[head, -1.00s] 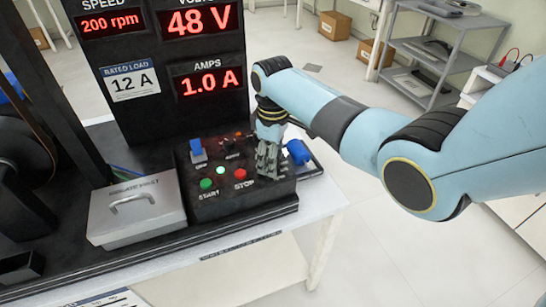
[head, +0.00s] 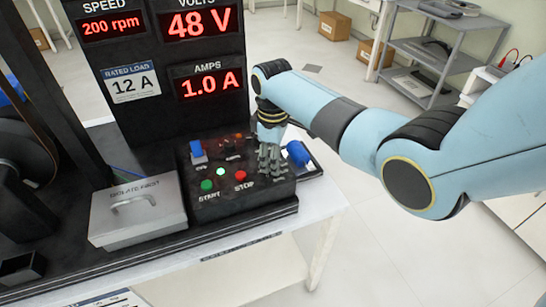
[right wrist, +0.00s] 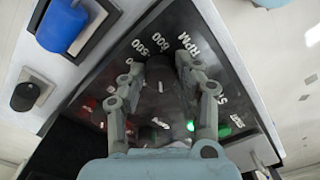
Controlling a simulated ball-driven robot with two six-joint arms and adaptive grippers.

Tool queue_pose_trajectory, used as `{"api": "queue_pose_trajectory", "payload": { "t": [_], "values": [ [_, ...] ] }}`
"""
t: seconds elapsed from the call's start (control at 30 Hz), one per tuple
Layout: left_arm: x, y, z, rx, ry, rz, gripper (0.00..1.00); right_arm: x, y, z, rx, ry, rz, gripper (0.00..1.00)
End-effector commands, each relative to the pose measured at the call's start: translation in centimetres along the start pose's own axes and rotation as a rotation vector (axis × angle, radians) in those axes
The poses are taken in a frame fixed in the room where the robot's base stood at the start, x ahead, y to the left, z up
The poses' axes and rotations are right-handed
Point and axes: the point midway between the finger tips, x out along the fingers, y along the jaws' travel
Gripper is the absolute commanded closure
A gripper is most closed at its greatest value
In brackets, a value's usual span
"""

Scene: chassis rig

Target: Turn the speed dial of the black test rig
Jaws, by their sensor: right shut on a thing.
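The black test rig (head: 150,160) carries a control box (head: 240,205) with a blue toggle, a green START button (head: 206,185) and a red STOP button (head: 240,176). My right gripper (head: 270,165) points down onto the right part of this box. In the right wrist view its fingers (right wrist: 159,66) are shut around the dark speed dial (right wrist: 160,76), with RPM, 600 and 500 marks around it. The gripper hides the dial in the head view. The speed readout (head: 111,24) shows 200 rpm. My left gripper is not in view.
A blue handle (head: 298,153) stands just right of the gripper. A grey metal box (head: 137,212) with a handle sits left of the control box. The readout panel rises behind, showing 48 V and 1.0 A. A grey shelf (head: 440,60) stands far back.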

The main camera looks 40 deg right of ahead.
Motion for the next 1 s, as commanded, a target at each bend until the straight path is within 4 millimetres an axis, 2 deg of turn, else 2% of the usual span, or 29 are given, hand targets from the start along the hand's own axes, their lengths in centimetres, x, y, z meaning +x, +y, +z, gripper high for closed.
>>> {"api": "queue_pose_trajectory", "payload": {
  "t": [0.4, 1.0],
  "values": [
    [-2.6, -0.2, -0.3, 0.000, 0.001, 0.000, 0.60, -0.2, -0.1, 0.0, -0.341, -0.001, -0.003, 1.00],
    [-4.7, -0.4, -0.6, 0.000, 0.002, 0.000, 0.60, -0.1, -0.1, 0.0, -0.911, 0.000, -0.002, 1.00]
  ]
}}
